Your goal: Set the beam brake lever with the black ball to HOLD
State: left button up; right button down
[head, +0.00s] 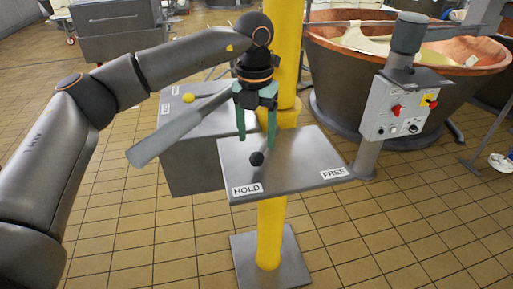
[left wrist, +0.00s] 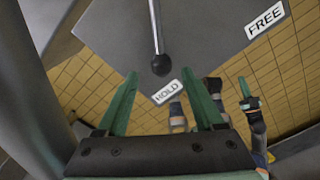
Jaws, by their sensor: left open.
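The brake lever ends in a black ball (head: 257,158) over a grey plate (head: 290,146) on a yellow post. In the left wrist view the lever's thin rod (left wrist: 155,25) runs down to the ball (left wrist: 161,65), which lies close to the HOLD label (left wrist: 167,92). The FREE label (left wrist: 265,19) is farther right. My left gripper (head: 256,143) points down above the plate, open. In its wrist view the ball appears centred just beyond the fingertips; contact cannot be told. A green finger of my right gripper (left wrist: 244,88) seems to show there, its opening unclear.
A grey box (head: 195,165) with a yellow ball (head: 189,97) and small labels stands behind left. The yellow post (head: 271,232) carries the plate. A copper vat (head: 400,65) and a control box (head: 395,108) stand right. Tiled floor is open in front right.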

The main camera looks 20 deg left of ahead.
aim_at(256, 152)
pick_arm(q)
notch_tip(256, 152, up, 7)
dwell(0.3)
dwell(0.5)
